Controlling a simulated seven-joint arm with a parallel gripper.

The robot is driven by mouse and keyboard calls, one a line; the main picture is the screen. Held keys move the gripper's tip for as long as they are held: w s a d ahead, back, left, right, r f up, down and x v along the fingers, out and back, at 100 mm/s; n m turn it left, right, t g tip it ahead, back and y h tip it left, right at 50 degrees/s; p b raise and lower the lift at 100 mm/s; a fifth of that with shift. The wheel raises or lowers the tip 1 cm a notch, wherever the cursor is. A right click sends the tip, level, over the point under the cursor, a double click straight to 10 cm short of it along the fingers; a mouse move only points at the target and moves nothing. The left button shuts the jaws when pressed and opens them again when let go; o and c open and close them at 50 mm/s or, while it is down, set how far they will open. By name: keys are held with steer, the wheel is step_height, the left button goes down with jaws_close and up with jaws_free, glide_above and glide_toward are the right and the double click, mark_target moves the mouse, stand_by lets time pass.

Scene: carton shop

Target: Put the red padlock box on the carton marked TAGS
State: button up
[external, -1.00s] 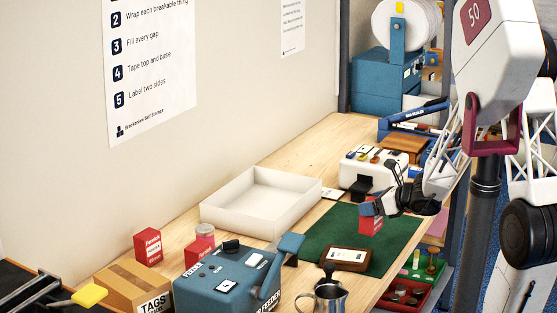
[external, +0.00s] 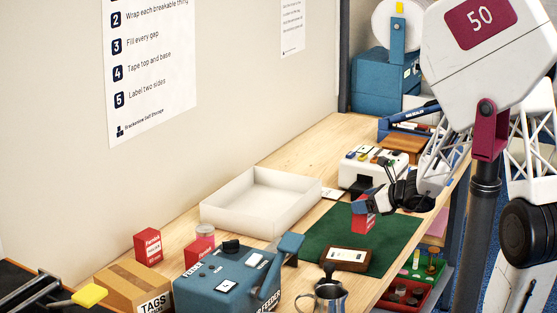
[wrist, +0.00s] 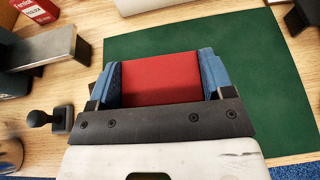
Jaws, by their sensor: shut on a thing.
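My gripper (external: 364,203) is shut on a red box (external: 362,220) and holds it over the green mat. In the wrist view the red box (wrist: 160,78) sits between the two blue fingers of my gripper (wrist: 161,80); its label is not readable there. The carton marked TAGS (external: 125,283) stands at the front left of the bench, far to the left of my gripper. Its visible brown top is clear, with a tape strip along it.
Red boxes stand behind the carton (external: 147,247) and beside it (external: 199,248). A blue feeder machine (external: 225,277) is right of the carton. The green mat (external: 318,232) has free room.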

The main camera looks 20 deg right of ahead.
steer(key=w+a+r+n+g+y, duration=0.15)
steer(key=a+r+n+g, duration=0.25)
steer(key=a, duration=1.3)
steer(key=a+r+n+g+y, duration=0.3)
steer(key=a+r, duration=0.1)
steer(key=a, duration=1.4)
steer(key=s+a+r+n+g, duration=0.2)
steer(key=s+a, duration=0.4)
steer(key=a, duration=0.4)
steer(key=s+a+r+n+g, duration=0.2)
steer(key=s+a, duration=0.3)
steer(key=a, duration=0.6)
steer(key=s+a+r+n+g+h, duration=0.1)
steer(key=s+a+r+n+g, duration=0.1)
steer(key=s+a, duration=0.4)
steer(key=a+n+g, duration=0.1)
steer(key=a+g, duration=0.1)
steer(key=a, duration=0.3)
steer(key=shift+s+a+r, duration=0.2)
steer(key=shift+s+r, duration=0.05)
steer(key=shift+s, duration=0.1)
steer(key=shift+f, duration=2.5)
steer(key=shift+f, duration=0.1)
steer(key=shift+f, duration=2.4)
steer(key=shift+f, duration=0.1)
